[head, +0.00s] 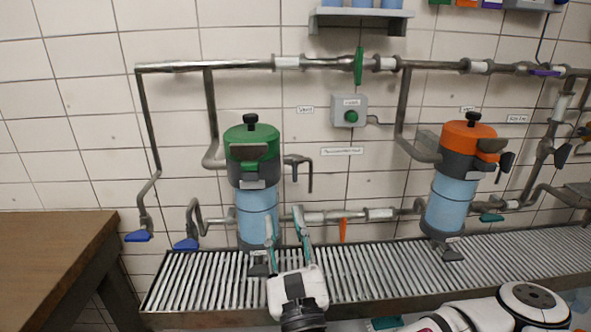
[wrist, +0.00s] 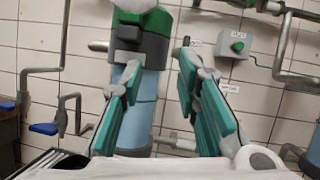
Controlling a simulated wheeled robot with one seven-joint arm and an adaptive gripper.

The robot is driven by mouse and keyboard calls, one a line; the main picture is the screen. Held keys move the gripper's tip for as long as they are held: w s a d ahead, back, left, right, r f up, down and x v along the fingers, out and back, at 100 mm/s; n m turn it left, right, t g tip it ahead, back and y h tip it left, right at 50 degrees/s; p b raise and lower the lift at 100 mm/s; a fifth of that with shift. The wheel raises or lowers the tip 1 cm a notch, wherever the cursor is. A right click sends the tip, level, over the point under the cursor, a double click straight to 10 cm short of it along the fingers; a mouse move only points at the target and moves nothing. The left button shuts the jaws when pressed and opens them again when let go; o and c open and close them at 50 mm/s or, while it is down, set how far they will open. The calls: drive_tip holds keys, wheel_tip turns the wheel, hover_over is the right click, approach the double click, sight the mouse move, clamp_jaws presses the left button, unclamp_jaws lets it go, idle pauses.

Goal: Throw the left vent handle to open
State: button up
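The left vessel (head: 257,205) has a green top and a light blue lower body. A dark grey L-shaped handle (head: 310,178), which looks like the left vent handle, sticks out from the right of its upper part and hangs down. A small dark piece of it (wrist: 186,41) seems to show in the wrist view above the right finger, which may hide the rest. My gripper (head: 284,222) is below the handle, in front of the vessel's lower body. It is open, with a wide empty gap between its teal-padded fingers (wrist: 163,105), and appears apart from the handle.
A grey box with a green button (head: 350,112) is on the wall right of the handle. An orange-topped vessel (head: 460,180) stands further right. Blue-handled valves (head: 186,243) are at left, above a slatted grate (head: 200,283). A wooden table (head: 50,250) is at far left.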

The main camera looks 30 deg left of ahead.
sight(295, 172)
drive_tip(key=w+a+r+m, duration=0.1)
drive_tip(key=w, duration=0.3)
drive_tip(key=w+a+r+m+t+h, duration=0.1)
drive_tip(key=w+a+r, duration=0.1)
drive_tip(key=w, duration=0.2)
drive_tip(key=w+a+r+m+h, duration=0.1)
drive_tip(key=w, duration=0.3)
drive_tip(key=shift+w+a+r, duration=0.35)
drive_tip(key=shift+r, duration=0.05)
drive_tip(key=shift+m+t+h, duration=0.3)
drive_tip(key=shift+h, duration=0.1)
clamp_jaws()
